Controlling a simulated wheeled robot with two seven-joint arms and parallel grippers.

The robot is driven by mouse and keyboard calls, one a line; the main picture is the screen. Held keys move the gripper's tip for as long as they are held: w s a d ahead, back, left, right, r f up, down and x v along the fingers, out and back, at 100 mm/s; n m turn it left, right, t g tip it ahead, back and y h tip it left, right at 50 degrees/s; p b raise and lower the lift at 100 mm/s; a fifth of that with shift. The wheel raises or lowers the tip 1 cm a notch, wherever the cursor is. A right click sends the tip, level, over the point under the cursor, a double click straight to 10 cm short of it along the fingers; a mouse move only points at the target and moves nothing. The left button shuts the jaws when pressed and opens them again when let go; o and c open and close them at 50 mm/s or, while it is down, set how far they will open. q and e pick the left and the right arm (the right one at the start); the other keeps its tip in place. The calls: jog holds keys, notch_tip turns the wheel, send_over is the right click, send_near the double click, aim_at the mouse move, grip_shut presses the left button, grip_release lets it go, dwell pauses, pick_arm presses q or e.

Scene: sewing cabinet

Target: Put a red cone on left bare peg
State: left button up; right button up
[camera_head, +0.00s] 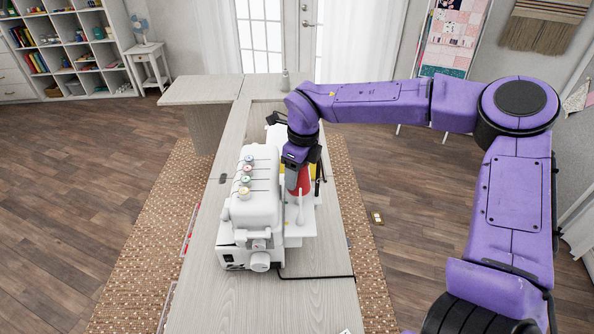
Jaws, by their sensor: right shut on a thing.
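My right gripper (302,164) is over the right side of the white sewing machine, pointing down and shut on a red cone (304,184). The cone is partly hidden by the gripper. A thin white upright post (300,210) stands just below the cone in the picture. I cannot tell whether the cone touches it or the machine. No peg is clearly readable as the left bare peg. My left gripper is not in view.
The white sewing machine (248,213) stands on a narrow pale wooden table (270,296), with several small coloured spools along its left side. A black cable (318,278) runs along the table's right part. The front of the table is mostly clear.

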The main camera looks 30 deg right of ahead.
jog(key=shift+f, duration=0.1)
dwell(0.4)
jog(key=o, duration=1.2)
jog(key=shift+c, duration=0.2)
jog(key=shift+r, duration=0.25)
notch_tip(320, 180, up, 19)
jog(key=s+p, duration=0.1)
jog(key=p, duration=0.6)
jog(key=shift+d, duration=0.25)
jog(key=shift+s, duration=0.1)
